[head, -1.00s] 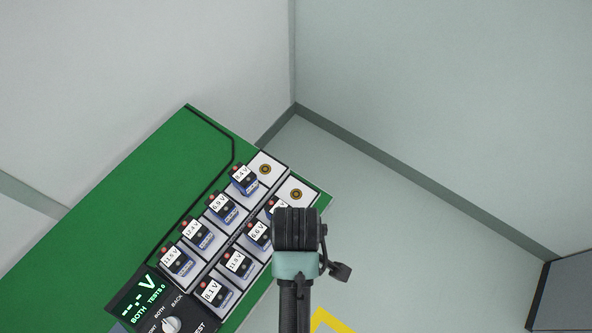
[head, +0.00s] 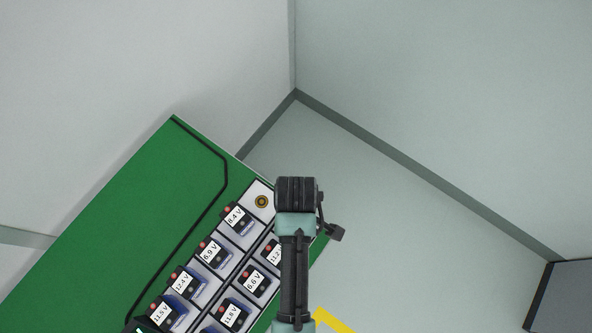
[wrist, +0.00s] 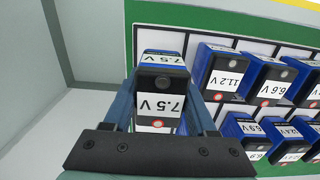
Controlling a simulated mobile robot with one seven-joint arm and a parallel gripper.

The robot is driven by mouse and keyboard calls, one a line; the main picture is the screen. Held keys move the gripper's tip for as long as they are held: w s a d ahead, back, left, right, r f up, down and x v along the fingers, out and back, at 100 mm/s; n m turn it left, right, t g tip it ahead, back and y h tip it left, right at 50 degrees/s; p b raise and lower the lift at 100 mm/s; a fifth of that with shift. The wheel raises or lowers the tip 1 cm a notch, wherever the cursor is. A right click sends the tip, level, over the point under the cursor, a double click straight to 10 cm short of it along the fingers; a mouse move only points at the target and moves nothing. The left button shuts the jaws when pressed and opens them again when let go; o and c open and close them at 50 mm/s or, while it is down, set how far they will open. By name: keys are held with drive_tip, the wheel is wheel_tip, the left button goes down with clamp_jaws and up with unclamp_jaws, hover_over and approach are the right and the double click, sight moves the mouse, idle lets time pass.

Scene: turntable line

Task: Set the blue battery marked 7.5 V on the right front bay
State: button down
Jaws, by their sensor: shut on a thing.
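My gripper (wrist: 160,95) is shut on the blue battery marked 7.5 V (wrist: 161,72), with a finger on each side of it. In the head view my gripper (head: 297,193) is over the right end of the battery rack and hides the battery. The right front bay is hidden behind my arm and gripper in the head view. I cannot tell from the wrist view whether the battery touches anything below.
A bare white bay with a round contact (head: 261,201) shows at the back row's right end. Batteries marked 8.4 V (head: 238,218) and 11.2 V (wrist: 228,75) stand nearby, with several more along both rows. The green table (head: 120,210) is clear at the left.

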drive_tip(key=shift+w+f, duration=0.1)
drive_tip(key=shift+f, duration=2.1)
drive_tip(key=shift+f, duration=0.2)
drive_tip(key=shift+c, duration=1)
unclamp_jaws()
drive_tip(key=shift+r, duration=0.15)
